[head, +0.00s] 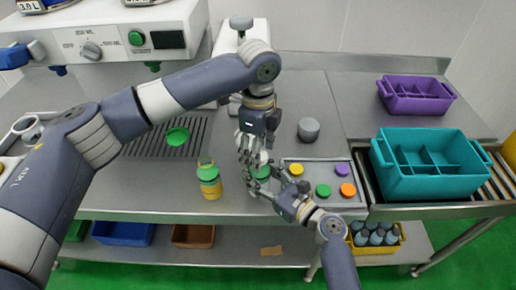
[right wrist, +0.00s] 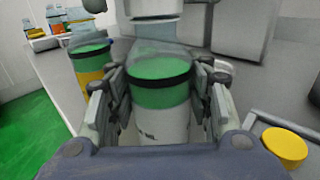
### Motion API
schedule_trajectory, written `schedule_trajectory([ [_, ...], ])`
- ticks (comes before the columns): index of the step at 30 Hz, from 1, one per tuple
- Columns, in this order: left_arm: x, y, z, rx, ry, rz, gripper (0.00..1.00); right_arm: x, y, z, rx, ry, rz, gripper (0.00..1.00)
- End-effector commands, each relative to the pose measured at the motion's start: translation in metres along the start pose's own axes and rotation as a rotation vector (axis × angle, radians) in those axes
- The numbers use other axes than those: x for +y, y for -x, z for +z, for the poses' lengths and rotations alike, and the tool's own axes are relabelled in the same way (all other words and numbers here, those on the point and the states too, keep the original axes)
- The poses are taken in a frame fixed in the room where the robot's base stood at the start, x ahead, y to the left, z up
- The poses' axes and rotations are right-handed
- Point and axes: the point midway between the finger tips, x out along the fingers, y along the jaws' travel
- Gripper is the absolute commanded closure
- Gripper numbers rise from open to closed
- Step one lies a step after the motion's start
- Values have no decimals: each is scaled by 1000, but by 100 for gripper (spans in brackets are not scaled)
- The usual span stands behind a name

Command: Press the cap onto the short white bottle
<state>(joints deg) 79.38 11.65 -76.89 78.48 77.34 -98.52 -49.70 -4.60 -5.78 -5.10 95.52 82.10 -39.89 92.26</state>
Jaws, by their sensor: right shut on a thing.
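The short white bottle (right wrist: 160,115) stands upright between the fingers of my right gripper (right wrist: 163,100). It has a white body with dark lettering, a green upper part and a dark ring, with a clear rounded shape over its top. In the head view my right gripper (head: 264,181) is shut on this bottle, of which a green part (head: 260,170) shows. My left gripper (head: 251,148) points down right above the bottle; its fingertips are partly hidden, and I cannot tell whether they touch the top. Pale parts above the bottle show in the right wrist view.
A green-topped bottle with a yellow body (head: 210,183) stands close on the left. A tray (head: 308,181) with several coloured caps lies on the right, and a grey cylinder (head: 308,129) stands behind it. A teal crate (head: 425,188) and a purple crate (head: 417,104) are farther right.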

Motion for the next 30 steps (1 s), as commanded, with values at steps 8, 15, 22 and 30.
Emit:
schedule_trajectory([
  [8,-1,17,0,1,0,-3,42,0,0,0,1,0,0,96],
  [15,-1,68,0,0,0,-4,42,0,0,0,1,0,0,96],
  [22,-1,107,0,0,1,-2,42,0,0,-1,1,0,0,96],
  [30,0,120,0,0,0,1,42,0,0,-1,1,0,0,96],
])
